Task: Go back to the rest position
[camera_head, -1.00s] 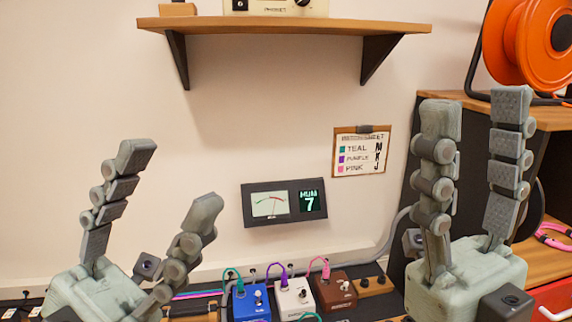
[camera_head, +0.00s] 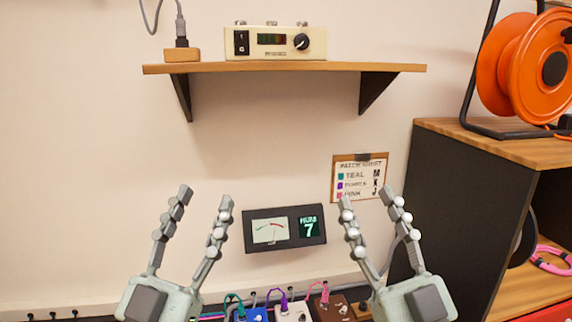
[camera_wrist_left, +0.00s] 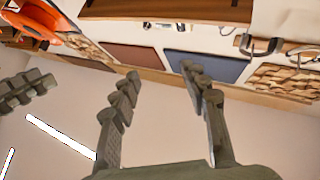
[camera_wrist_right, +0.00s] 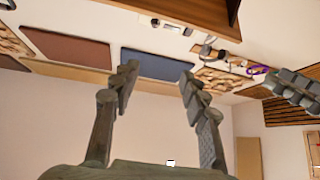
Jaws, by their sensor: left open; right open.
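My left gripper (camera_head: 204,193) is raised in front of the wall at the left of the head view, fingers pointing up, open and empty. My right gripper (camera_head: 365,194) is raised the same way at the right, open and empty. In the left wrist view the left fingers (camera_wrist_left: 163,75) stand apart with nothing between them. In the right wrist view the right fingers (camera_wrist_right: 158,72) are also apart and empty. Neither gripper touches anything that I can see.
A wall shelf (camera_head: 290,68) holds a cream device (camera_head: 275,43). A meter (camera_head: 284,228) and a patch sheet (camera_head: 360,177) hang below. Blue (camera_head: 257,314), white (camera_head: 292,312) and brown (camera_head: 331,308) pedals sit at the bottom. A cabinet (camera_head: 455,200) with an orange reel (camera_head: 525,63) stands right.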

